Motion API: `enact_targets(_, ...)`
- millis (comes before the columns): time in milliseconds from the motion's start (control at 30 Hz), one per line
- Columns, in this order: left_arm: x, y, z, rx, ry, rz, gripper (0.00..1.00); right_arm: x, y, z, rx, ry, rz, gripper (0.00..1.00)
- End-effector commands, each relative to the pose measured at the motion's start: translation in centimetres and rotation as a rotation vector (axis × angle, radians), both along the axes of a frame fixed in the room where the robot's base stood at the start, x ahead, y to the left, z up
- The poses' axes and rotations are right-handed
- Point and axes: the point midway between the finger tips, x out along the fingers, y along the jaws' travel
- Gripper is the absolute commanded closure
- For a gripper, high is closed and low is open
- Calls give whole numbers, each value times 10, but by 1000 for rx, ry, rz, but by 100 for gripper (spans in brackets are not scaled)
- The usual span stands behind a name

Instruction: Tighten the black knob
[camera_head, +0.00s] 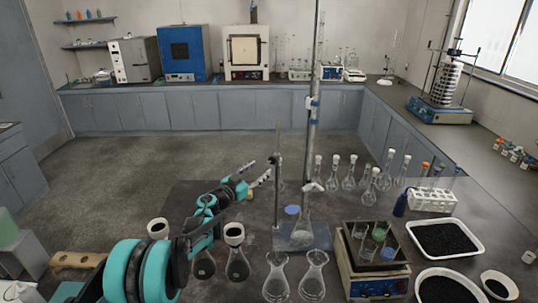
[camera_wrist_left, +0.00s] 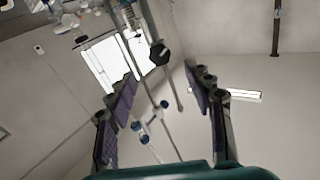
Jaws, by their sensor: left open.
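The black knob (camera_wrist_left: 159,53) shows in the left wrist view, a dark faceted knob beside a thin metal rod. It lies beyond the fingertips, roughly in the gap between them and apart from both. In the head view a small dark piece (camera_head: 273,160) on the thin stand rod looks like the same knob, but it is too small to be sure. My left gripper (camera_head: 258,181) is just left of that rod. In the left wrist view my left gripper (camera_wrist_left: 159,74) is open and empty, with a finger on each side.
A taller stand pole (camera_head: 313,130) with a blue clamp rises behind the thin rod. Flasks (camera_head: 312,277) stand at the bench front, and several stoppered flasks (camera_head: 348,176) stand behind. A blue heating unit (camera_head: 375,281), a tube rack (camera_head: 432,200) and a tray of black granules (camera_head: 481,247) fill the right.

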Motion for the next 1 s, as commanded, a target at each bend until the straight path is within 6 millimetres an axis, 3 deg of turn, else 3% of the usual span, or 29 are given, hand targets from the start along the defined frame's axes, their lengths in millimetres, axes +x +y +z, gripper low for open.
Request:
enact_targets(500,57,-42,-2,2,3,0,48,0,0,-4,0,0,0,70)
enact_targets(833,61,-46,-2,2,3,0,48,0,0,-4,0,0,0,70)
enact_targets(867,61,-46,-2,2,3,0,51,0,0,-4,0,0,0,70)
enact_targets(1000,61,-46,-2,2,3,0,88,0,0,-4,0,0,0,70)
